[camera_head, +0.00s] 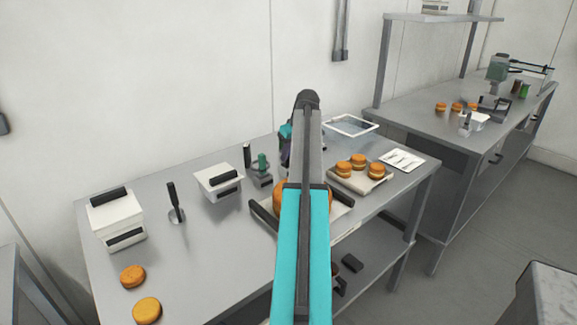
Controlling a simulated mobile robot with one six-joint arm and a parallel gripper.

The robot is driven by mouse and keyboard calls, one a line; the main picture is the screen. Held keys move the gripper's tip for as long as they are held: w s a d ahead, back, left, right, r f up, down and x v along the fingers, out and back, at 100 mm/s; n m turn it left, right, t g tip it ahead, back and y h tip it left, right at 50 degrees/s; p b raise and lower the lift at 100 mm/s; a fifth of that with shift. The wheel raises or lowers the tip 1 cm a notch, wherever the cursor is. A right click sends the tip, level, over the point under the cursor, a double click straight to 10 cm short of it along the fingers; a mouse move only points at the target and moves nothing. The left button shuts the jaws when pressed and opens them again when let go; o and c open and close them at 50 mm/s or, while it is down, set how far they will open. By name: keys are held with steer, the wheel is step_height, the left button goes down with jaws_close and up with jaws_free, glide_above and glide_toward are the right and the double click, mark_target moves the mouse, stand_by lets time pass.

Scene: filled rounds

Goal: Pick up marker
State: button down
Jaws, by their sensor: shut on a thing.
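My arm rises through the middle of the picture and bends down over the steel table (205,268). My gripper (286,152) is at its far end, mostly hidden behind my own arm link. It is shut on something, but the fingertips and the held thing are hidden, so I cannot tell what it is. I cannot make out the marker for certain. A thin black upright cylinder (247,156) stands just left of my gripper. A green upright piece (262,161) on a dark grey base stands beside it.
A white box with black handles (118,222), a black-handled scraper (175,204) and a smaller white box (212,184) stand left. Two round patties (146,311) lie at the front left. A tray of filled rounds (343,180) is right of my arm. A second bench (425,124) stands behind right.

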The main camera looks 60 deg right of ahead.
steer(key=shift+r, duration=0.1)
step_height(320, 180, up, 9)
steer(key=shift+r+b, duration=0.15)
steer(key=shift+b, duration=0.55)
steer(key=shift+r, duration=0.25)
stand_by(0.5)
